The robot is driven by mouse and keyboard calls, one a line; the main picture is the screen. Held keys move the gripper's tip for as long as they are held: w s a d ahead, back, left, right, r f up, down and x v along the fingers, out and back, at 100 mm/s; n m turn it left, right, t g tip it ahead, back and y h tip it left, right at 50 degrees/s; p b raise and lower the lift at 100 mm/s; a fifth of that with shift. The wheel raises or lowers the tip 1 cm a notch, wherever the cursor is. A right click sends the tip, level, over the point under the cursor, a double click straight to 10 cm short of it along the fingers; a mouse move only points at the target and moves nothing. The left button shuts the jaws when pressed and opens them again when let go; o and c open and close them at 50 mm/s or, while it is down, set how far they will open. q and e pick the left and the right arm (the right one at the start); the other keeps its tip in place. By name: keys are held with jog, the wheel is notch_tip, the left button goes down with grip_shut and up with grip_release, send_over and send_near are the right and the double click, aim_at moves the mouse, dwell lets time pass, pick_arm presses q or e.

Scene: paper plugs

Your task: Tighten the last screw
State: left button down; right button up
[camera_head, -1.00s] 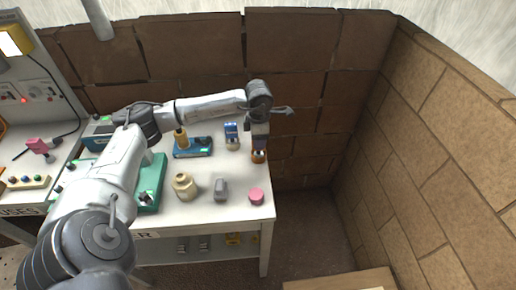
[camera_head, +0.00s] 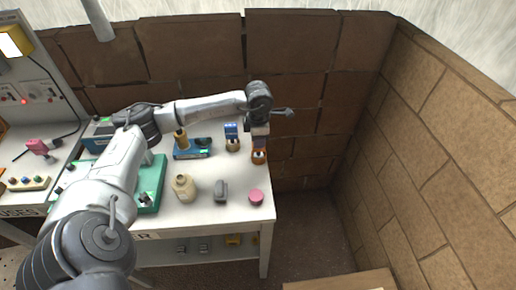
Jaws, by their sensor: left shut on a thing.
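My left arm reaches in from the left across the white table. Its gripper (camera_head: 260,132) points down at the table's far right corner. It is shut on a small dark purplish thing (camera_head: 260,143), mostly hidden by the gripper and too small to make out. Directly below is a brown-orange round piece with a white patch (camera_head: 259,157); I cannot tell if the held thing touches it. To its left, a blue piece (camera_head: 231,131) stands upright on a similar tan round base (camera_head: 232,146). No screw can be made out. My right gripper is not in view.
On the table (camera_head: 215,217) stand a beige jar (camera_head: 184,187), a grey block (camera_head: 221,190), a pink round piece (camera_head: 256,196) and a blue device (camera_head: 192,150). A green board (camera_head: 153,175) lies partly under my arm. Brick walls (camera_head: 300,50) close the back and right.

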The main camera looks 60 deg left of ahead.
pick_arm(q)
jog(key=shift+r, duration=0.2)
jog(key=shift+r+p, duration=2.7)
jog(key=shift+r, duration=0.65)
